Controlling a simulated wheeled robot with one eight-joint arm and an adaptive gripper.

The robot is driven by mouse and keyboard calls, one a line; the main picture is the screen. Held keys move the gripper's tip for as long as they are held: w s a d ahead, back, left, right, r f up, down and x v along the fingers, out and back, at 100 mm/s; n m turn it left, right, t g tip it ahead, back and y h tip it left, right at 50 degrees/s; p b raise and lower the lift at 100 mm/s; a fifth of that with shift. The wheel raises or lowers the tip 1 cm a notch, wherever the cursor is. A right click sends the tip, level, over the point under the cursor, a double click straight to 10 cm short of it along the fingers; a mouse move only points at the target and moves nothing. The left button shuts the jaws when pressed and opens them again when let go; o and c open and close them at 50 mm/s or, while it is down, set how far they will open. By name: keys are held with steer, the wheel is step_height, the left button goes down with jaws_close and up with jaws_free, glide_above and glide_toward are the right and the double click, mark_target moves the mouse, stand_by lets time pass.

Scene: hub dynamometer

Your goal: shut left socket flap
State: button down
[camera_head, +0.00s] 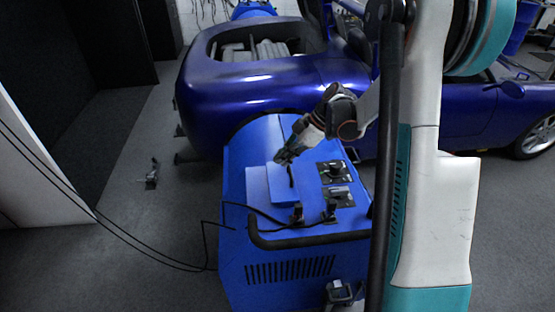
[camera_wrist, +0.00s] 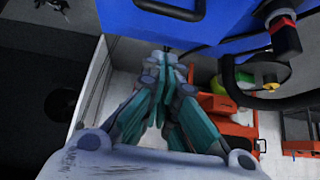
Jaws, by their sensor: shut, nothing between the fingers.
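The blue dynamometer cabinet (camera_head: 240,237) stands in the middle of the head view. On its top, two lighter blue flap-like panels sit side by side, the left panel (camera_head: 257,187) and the right panel (camera_head: 283,190). I cannot tell clearly how far either stands open. My gripper (camera_head: 281,158) is shut and empty, just above the far edge of these panels. In the wrist view my gripper (camera_wrist: 166,62) has its fingers together, with the blue cabinet surface (camera_wrist: 225,17) beyond them. I cannot tell whether the fingertips touch a panel.
Black plugs with cables (camera_head: 297,213) stand at the cabinet's front, behind a black rail (camera_head: 310,238). Knobs on dark plates (camera_head: 336,172) lie right of the panels. A blue car (camera_head: 265,85) stands close behind. Floor at the left is mostly free.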

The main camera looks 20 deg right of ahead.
mark_target(284, 177)
steer(key=d+f, duration=0.1)
steer(key=s+d+f+b, duration=0.1)
steer(key=d, duration=0.1)
steer(key=shift+f, duration=0.15)
steer(key=shift+s+d+f+b, duration=0.25)
steer(key=shift+d+f+b, duration=0.3)
steer(key=shift+d+f, duration=0.35)
steer(key=shift+f, duration=0.15)
steer(key=shift+a, duration=0.1)
